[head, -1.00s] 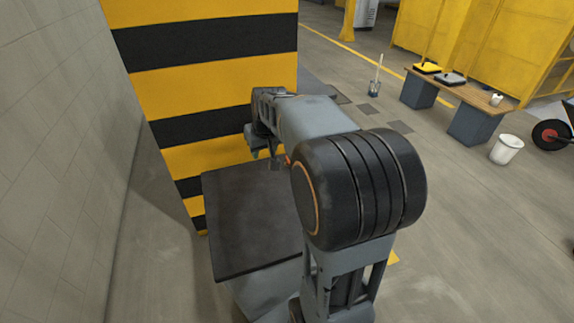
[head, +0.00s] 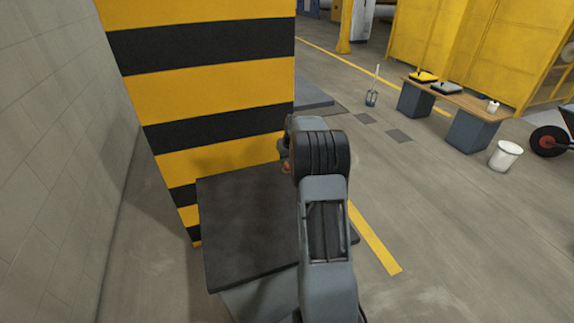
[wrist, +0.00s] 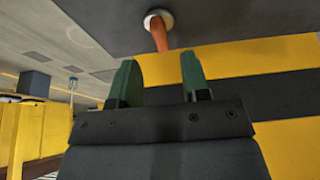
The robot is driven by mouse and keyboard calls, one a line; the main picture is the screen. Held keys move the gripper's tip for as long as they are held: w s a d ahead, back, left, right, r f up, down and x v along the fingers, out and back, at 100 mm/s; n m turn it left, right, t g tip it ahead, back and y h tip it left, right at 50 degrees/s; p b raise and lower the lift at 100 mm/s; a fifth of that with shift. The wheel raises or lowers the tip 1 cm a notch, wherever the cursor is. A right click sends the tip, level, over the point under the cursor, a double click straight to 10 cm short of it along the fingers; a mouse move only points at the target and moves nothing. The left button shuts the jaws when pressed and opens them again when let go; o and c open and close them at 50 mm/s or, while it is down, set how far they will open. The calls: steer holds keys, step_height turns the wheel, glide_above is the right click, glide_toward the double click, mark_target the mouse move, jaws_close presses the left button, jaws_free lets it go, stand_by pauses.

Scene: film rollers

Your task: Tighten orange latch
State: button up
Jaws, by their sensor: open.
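The orange latch (wrist: 159,36) shows at the top of the wrist view as a short orange lever on a pale round base. The base sits on a dark flat surface (wrist: 230,22). My gripper (wrist: 158,65) has two green fingers spread apart, with nothing between them. The latch appears just beyond the fingertips, near the middle of the gap, and apart from them. In the head view my arm covers the gripper. A small orange spot (head: 285,166) shows beside the arm there, but I cannot tell whether it is the latch.
A dark-topped block (head: 248,225) stands below my arm, against a yellow-and-black striped pillar (head: 210,80). A grey wall (head: 55,150) is at the left. Open floor lies to the right, with a bench (head: 460,101) and a white bucket (head: 505,155) farther off.

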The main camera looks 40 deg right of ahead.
mark_target(287, 164)
steer(key=shift+x, duration=2.6)
steer(key=shift+c, duration=0.2)
jaws_close()
